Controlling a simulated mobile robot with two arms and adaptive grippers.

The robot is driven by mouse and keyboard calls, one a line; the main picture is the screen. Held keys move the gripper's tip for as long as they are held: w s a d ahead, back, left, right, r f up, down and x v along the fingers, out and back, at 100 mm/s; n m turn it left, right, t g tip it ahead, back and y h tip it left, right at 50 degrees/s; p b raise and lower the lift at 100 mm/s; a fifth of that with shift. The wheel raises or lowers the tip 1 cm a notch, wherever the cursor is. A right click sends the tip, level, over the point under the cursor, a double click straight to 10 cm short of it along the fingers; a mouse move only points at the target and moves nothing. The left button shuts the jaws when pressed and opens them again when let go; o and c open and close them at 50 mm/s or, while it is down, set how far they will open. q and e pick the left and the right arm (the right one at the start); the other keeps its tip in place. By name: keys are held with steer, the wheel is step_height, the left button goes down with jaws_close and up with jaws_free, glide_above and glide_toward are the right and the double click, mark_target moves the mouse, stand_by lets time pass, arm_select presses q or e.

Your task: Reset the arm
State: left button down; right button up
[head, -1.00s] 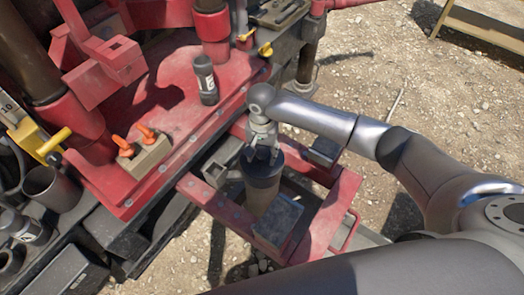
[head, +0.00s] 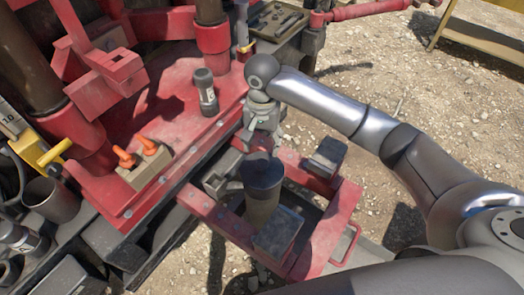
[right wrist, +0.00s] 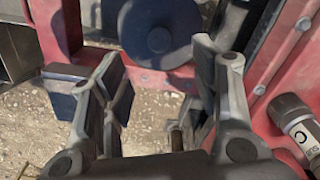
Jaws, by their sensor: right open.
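My right gripper (head: 257,138) is open and empty in the head view, at the end of my right arm that comes in from the right. It is above and just behind a dark-lidded cylinder (head: 262,172), which stands upright in the red frame. In the right wrist view the open fingers (right wrist: 160,105) spread apart, with the round dark lid (right wrist: 158,38) beyond them at the top. Nothing is between the fingers. My left gripper is not in view.
A red platform (head: 215,132) carries a dark bottle (head: 206,92) and a block with orange-handled levers (head: 145,163). The red frame (head: 335,222) with dark pads surrounds the cylinder. Gravel ground on the right is open.

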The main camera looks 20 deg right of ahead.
steer(key=shift+r, duration=0.6)
